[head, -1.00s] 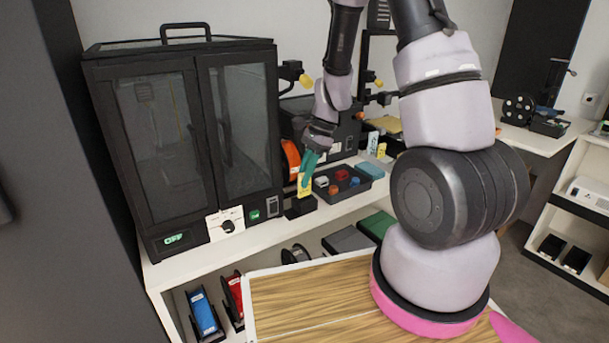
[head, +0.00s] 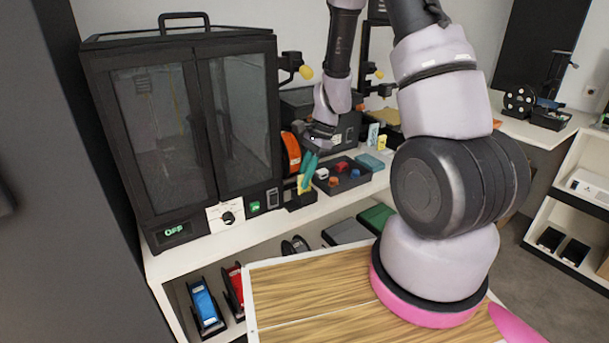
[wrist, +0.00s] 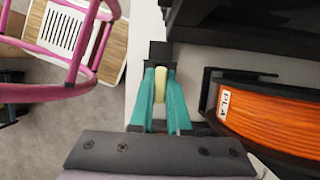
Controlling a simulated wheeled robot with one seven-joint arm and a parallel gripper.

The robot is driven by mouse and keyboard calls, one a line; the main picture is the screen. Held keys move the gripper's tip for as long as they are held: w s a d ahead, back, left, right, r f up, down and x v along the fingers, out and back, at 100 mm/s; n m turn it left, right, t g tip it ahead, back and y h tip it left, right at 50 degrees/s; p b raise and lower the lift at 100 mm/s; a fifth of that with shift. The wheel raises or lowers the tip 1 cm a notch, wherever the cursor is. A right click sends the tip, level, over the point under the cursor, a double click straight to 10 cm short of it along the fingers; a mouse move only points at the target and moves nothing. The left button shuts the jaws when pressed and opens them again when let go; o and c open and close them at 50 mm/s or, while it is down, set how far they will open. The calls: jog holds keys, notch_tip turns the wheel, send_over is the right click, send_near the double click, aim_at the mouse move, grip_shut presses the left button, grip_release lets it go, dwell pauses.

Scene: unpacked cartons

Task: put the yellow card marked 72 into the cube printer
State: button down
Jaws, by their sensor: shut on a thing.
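My gripper (head: 307,176) has teal fingers pointing down and is shut on the yellow card (head: 302,185). In the wrist view the card's pale yellow edge (wrist: 160,85) shows upright between the fingers (wrist: 160,100); its number is not readable. The card's lower end is at a small black holder (head: 300,200) on the white shelf, also seen beyond the fingertips in the wrist view (wrist: 160,52). I cannot tell how deep the card sits. A black enclosed printer (head: 203,120) with glass doors, probably the cube printer, stands left of the holder; its display reads OFF.
An orange PLA spool (head: 291,153) is close beside my gripper and fills the right of the wrist view (wrist: 270,115). A black tray (head: 350,183) of small coloured parts lies to the right. Blue (head: 205,307) and red (head: 236,288) spools sit below.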

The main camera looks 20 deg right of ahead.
jog(key=c, duration=0.8)
grip_release()
jog(key=v, duration=1)
jog(key=shift+r, duration=0.4)
jog(key=shift+d, duration=0.2)
